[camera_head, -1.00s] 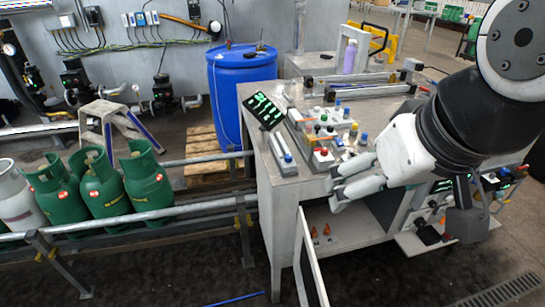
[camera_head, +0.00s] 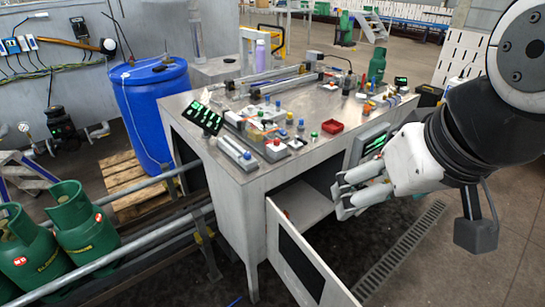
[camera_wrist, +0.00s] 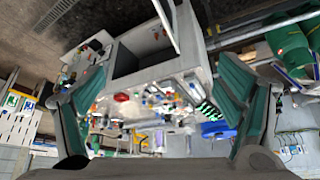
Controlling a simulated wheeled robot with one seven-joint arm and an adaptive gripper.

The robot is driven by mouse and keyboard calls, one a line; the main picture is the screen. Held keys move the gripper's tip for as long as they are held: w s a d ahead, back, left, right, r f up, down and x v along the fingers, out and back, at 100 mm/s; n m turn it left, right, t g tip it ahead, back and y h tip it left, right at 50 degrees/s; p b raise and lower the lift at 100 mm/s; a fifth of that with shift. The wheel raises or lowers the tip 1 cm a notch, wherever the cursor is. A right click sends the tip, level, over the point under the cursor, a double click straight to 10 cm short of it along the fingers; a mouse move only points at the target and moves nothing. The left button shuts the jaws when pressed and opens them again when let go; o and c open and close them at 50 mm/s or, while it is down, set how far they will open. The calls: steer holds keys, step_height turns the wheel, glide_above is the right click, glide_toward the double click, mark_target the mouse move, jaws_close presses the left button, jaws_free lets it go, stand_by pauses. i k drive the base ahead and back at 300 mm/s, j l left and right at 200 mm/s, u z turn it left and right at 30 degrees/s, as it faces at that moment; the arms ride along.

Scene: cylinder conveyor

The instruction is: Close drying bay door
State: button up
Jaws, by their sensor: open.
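The drying bay door (camera_head: 300,266) is a pale-framed panel with a dark face, swung open from the front of the grey metal bench (camera_head: 262,180). The open bay (camera_head: 305,200) behind it shows a pale floor. In the wrist view the door (camera_wrist: 165,22) stands out from the bench at the top, beside the dark bay opening (camera_wrist: 140,58). My gripper (camera_head: 344,198) is open and empty, in front of the bench and to the right of the door, apart from it. Its fingers show at both sides of the wrist view.
A blue drum (camera_head: 150,105) stands on a pallet at left. Green cylinders (camera_head: 84,225) stand behind rails (camera_head: 130,262). Floor right of the door is clear up to a drain grate (camera_head: 405,250).

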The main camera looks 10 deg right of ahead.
mark_target(312, 282)
steer(key=k+j+u, duration=0.1)
steer(key=j, duration=0.25)
steer(key=k+j, duration=0.3)
steer(key=k+j+u, duration=0.15)
steer(key=j, duration=0.35)
